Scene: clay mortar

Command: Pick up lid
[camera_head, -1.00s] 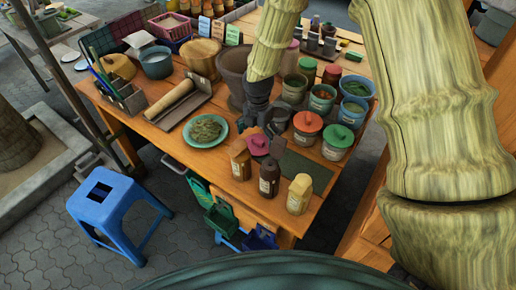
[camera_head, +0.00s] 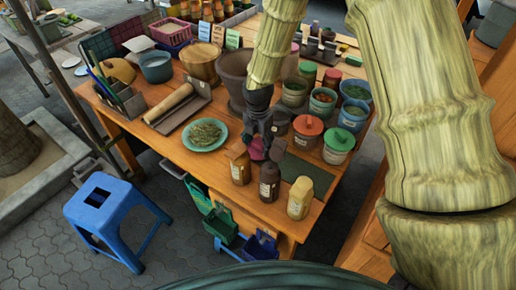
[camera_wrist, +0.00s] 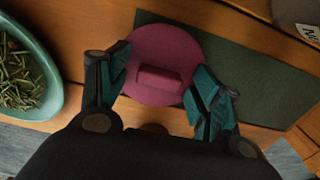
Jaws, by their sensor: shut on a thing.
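The lid (camera_wrist: 165,55) is a round magenta disc with a block-shaped handle, seen from above in the wrist view. It is over the edge of the dark green mat (camera_wrist: 260,70), and I cannot tell whether it touches the table. My gripper (camera_wrist: 160,85) is shut on the lid, with one dark teal finger at its left edge and the other at its right edge. In the head view my gripper (camera_head: 262,142) is low over the table front, and the lid (camera_head: 255,153) is partly hidden behind it.
Brown and tan bottles (camera_head: 269,180) stand close in front of my gripper. A teal plate of herbs (camera_head: 206,134) is to the left. Jars with a salmon lid (camera_head: 308,126) and a green lid (camera_head: 339,139) are to the right. A large mortar (camera_head: 233,75) stands behind.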

